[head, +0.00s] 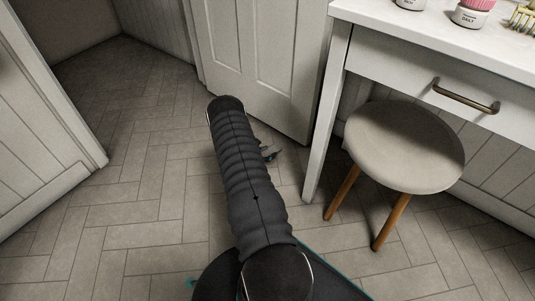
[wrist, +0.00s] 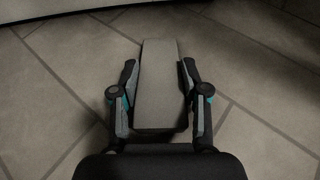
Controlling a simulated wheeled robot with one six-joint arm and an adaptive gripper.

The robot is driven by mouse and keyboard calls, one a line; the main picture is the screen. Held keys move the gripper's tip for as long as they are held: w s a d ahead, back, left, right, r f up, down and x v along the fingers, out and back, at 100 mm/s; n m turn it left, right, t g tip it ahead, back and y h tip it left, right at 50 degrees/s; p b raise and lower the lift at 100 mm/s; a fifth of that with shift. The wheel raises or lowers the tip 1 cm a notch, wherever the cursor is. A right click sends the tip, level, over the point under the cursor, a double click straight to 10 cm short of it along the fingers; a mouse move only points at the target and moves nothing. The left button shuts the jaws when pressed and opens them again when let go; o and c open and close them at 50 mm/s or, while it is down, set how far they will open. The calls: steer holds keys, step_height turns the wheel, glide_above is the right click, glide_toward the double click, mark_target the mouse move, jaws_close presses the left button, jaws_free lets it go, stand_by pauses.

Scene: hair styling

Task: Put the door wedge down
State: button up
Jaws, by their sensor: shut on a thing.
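The door wedge (wrist: 159,85) is a long, pale grey block in the middle of the wrist view. My gripper (wrist: 160,82) is shut on it, with one finger against each long side. Its far end sticks out past the fingertips over the tiled floor. I cannot tell whether the wedge touches the floor. In the head view, my gripper (head: 269,153) shows only in part beside my dark arm, low in front of the white door. The arm hides most of it, and the wedge cannot be made out there.
The white panelled door (head: 262,62) stands just beyond my gripper. A round stool (head: 404,147) with wooden legs stands at the right, beside a white vanity table (head: 400,62) with a drawer. The tiled floor (head: 140,185) is clear to the left, up to a white panelled wall.

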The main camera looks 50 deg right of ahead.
steer(key=o, duration=1.3)
